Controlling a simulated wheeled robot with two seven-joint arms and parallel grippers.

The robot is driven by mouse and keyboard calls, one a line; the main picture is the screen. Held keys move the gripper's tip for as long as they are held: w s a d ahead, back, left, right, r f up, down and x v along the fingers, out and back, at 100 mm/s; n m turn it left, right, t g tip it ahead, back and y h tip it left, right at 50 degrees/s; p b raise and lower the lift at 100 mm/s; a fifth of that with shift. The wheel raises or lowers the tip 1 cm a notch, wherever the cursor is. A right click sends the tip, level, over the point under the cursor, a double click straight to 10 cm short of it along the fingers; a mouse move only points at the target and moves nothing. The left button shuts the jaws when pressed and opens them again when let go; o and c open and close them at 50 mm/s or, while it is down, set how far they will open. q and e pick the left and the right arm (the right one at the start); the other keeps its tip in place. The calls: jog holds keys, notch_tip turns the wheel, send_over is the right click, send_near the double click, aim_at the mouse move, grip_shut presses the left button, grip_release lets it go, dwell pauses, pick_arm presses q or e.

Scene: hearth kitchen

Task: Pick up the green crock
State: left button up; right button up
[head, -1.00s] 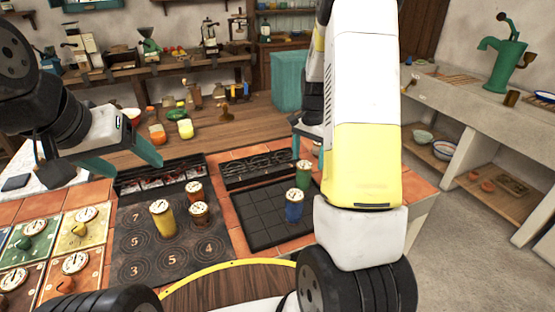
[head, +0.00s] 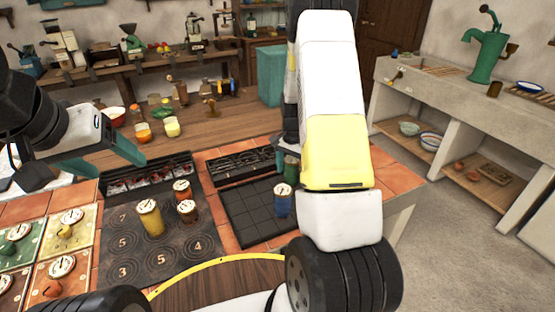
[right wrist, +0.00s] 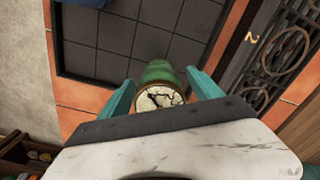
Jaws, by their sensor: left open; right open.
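The green crock (right wrist: 159,75), with a dial-like face on its lid, stands on the dark tiled plate (right wrist: 130,45) in the right wrist view. My right gripper (right wrist: 160,79) is open, with one teal finger on each side of the crock; I cannot tell whether they touch it. My left gripper (head: 90,165) is open and empty, above the counter at the left.
A blue crock (head: 283,203) stands on the tiled plate, close in front of the right gripper. An iron grate (head: 240,165) lies behind the plate.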

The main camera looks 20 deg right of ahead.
grip_shut()
jog(key=shift+r, duration=0.1)
